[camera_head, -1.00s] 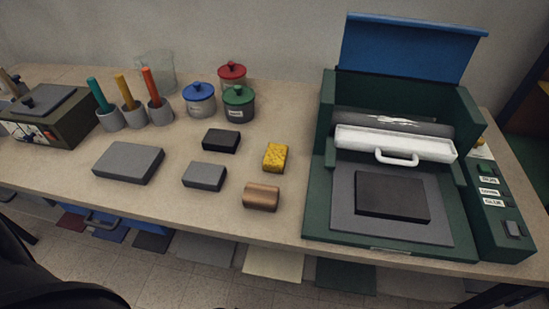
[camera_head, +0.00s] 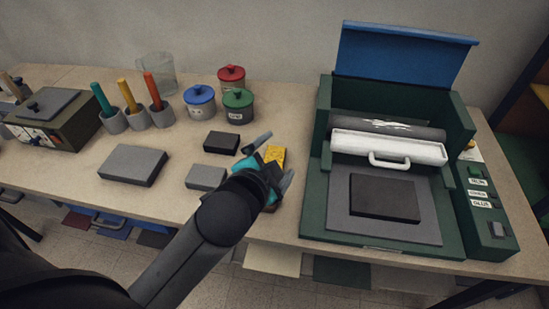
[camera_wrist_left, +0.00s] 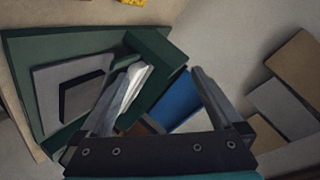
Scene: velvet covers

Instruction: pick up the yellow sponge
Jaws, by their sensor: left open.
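The yellow sponge (camera_head: 275,154) lies on the table to the left of the green machine, partly hidden in the head view by my left gripper. It also shows as a small yellow piece at the top edge of the left wrist view (camera_wrist_left: 132,2). My left gripper (camera_head: 272,161) is open, its fingers spread and appearing over the sponge in the head view. In the left wrist view the open fingers (camera_wrist_left: 162,78) point toward the green machine, with nothing between them. The gap between gripper and sponge cannot be told. My right gripper is not in view.
The green machine (camera_head: 312,205) with a raised blue lid stands at right. A black block (camera_head: 222,142), grey block (camera_head: 205,177) and larger grey block (camera_head: 133,164) lie left of the sponge. Lidded jars (camera_head: 200,102) stand behind. My gripper mostly hides the copper-coloured block.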

